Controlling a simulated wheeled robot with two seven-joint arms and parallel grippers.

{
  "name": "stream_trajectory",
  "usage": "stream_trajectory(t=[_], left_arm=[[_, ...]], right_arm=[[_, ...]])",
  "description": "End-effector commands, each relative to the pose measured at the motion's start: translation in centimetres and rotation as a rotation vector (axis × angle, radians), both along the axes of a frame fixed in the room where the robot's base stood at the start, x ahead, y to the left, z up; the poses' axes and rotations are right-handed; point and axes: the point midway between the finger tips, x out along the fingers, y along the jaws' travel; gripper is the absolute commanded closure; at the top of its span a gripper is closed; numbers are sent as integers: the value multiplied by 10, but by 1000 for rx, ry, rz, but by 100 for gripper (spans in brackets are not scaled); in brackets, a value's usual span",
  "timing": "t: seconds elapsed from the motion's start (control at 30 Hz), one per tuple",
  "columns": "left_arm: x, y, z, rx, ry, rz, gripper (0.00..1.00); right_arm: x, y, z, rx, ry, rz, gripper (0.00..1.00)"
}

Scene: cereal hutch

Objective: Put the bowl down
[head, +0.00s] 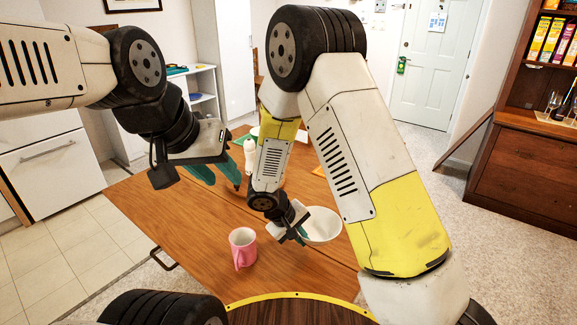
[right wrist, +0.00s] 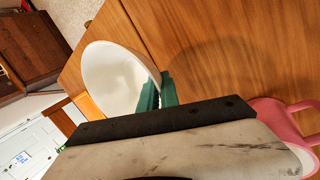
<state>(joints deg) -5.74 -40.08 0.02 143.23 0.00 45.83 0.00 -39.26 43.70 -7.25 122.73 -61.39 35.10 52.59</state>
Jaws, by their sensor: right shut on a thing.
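A white bowl (head: 323,226) is near the right side of the wooden table (head: 180,215). My right gripper (head: 303,234) is shut on the bowl's rim at its left side. In the right wrist view the teal fingers (right wrist: 156,94) pinch the rim of the bowl (right wrist: 112,75), and its empty inside shows. A round shadow lies on the table beside it; I cannot tell exactly how high the bowl is above the table. My left gripper (head: 217,174) is open and empty above the table's far left part.
A pink mug (head: 242,246) stands on the table left of the bowl, close to my right gripper. A white bottle (head: 250,157) stands farther back. The table's left and front-left parts are clear. A brown hutch (head: 530,150) with cereal boxes (head: 552,40) stands at the right.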

Motion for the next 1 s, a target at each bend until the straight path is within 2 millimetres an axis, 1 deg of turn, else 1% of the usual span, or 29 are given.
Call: stream_trajectory(t=[0.03,0.07,0.17,0.27,0.6,0.7,0.83,0.93,1.0], left_arm=[[0,0,0,0,0,0,64],[0,0,0,0,0,0,64],[0,0,0,-1,-1,1,64],[0,0,0,0,-1,0,64],[0,0,0,0,0,0,64],[0,0,0,0,0,0,64],[0,0,0,0,0,0,64],[0,0,0,0,0,0,64],[0,0,0,0,0,0,64]], right_arm=[[-4,8,-3,-1,4,37,100],[-4,11,-4,-1,5,53,100],[4,9,-8,2,7,72,100],[23,-4,-10,2,6,69,100],[98,-54,-18,4,5,68,100],[114,-64,-20,3,5,71,100],[125,-71,-21,3,6,72,100],[127,-72,-24,2,7,73,100],[126,-72,-31,0,10,76,100]])
